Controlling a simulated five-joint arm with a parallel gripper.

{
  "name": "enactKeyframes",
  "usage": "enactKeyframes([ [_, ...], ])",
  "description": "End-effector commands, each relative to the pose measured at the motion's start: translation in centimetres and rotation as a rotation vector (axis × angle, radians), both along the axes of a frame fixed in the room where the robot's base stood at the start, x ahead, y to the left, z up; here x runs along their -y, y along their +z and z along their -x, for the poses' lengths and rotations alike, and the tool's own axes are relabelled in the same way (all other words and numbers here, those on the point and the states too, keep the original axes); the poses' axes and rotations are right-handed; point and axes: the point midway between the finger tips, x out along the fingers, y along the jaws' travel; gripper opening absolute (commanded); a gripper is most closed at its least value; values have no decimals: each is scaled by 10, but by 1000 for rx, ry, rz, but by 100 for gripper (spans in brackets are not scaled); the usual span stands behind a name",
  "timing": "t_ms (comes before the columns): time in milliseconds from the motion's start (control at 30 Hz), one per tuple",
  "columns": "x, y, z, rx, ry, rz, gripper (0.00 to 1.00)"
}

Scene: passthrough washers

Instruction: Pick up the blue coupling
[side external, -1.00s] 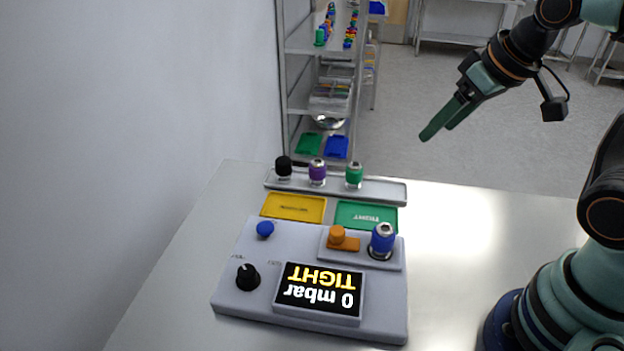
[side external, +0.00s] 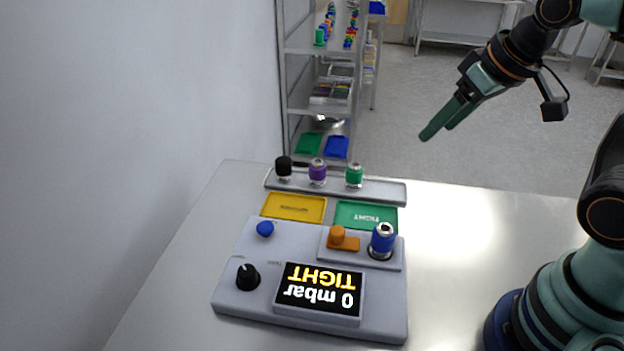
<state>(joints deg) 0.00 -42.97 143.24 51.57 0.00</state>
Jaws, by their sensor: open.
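The blue coupling (side external: 382,241) stands upright on the raised right part of the grey test device (side external: 232,294), beside an orange clamp-like part (side external: 340,239). It has a blue body with a metal top and a dark ring at its foot. My gripper (side external: 437,129) is up and to the right of the coupling, well above the table and apart from it. Its green fingers point down and left, open, with nothing between them.
The device's display (side external: 320,291) reads "0 mbar TIGHT". A blue button (side external: 265,229) and black knob (side external: 247,277) are at its left. Behind are a yellow tray (side external: 294,208), a green tray (side external: 366,216), and a rack (side external: 386,190) with black, purple and green couplings. The table's right side is clear.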

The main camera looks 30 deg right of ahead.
Motion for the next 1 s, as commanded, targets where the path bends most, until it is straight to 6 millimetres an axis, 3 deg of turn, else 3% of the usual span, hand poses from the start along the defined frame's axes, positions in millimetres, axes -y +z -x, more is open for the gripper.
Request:
enactKeyframes([
  [467,0,0,0,0,0,0,67],
  [533,0,0,0,0,0,0,87],
  [867,0,0,0,-2,-7,-5,87],
  [1000,-6,-3,-2,-34,-90,-57,87],
])
